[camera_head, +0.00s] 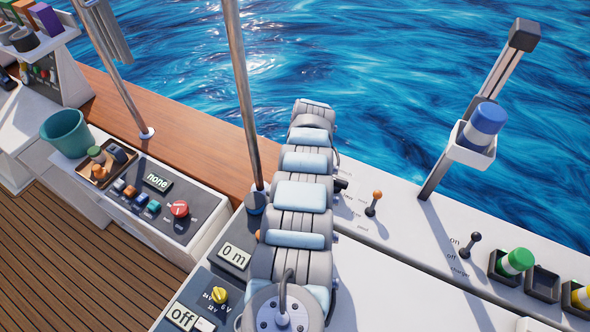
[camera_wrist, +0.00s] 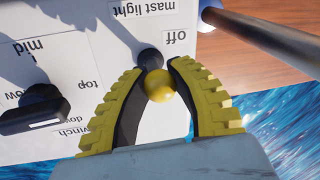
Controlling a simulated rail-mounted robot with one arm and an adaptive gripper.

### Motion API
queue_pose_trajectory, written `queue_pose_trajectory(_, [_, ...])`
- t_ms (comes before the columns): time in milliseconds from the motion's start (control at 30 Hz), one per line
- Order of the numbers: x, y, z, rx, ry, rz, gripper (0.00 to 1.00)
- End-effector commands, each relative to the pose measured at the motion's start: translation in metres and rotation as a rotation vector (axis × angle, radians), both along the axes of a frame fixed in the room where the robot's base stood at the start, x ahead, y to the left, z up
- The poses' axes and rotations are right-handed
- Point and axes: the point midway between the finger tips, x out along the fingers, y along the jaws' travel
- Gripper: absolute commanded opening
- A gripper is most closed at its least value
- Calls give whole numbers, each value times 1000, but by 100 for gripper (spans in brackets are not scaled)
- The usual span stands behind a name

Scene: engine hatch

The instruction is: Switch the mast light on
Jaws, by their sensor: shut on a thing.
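The mast light switch is a small lever with a yellow ball knob (camera_wrist: 160,88) on a dark stem, in the wrist view. It stands on a white panel (camera_wrist: 85,70) beside the upside-down labels "mast light" and "off". My gripper (camera_wrist: 158,72) has its two yellow-and-black fingers closed around the knob, one on each side. In the head view my arm covers the gripper and this switch.
A black handle (camera_wrist: 35,108) with labels "mid", "top" and "winch" sits left of the switch in the wrist view. A metal pole (camera_wrist: 260,38) runs close by at upper right. An orange-knobbed lever (camera_head: 376,198) stands right of my arm.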

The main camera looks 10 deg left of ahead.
Motion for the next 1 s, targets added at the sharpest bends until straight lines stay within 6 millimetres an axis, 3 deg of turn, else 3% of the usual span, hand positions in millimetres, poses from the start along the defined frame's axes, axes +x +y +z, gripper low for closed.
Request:
queue_pose_trajectory(67, [1,0,4,2,-2,0,0])
queue_pose_trajectory(100, [1,0,4,2,-2,0,28])
queue_pose_trajectory(200, [1,0,4,1,-2,0,56])
queue_pose_trajectory(633, [1,-1,4,-1,-2,-1,57])
queue_pose_trajectory(1000, [-1,-3,23,-1,0,1,57])
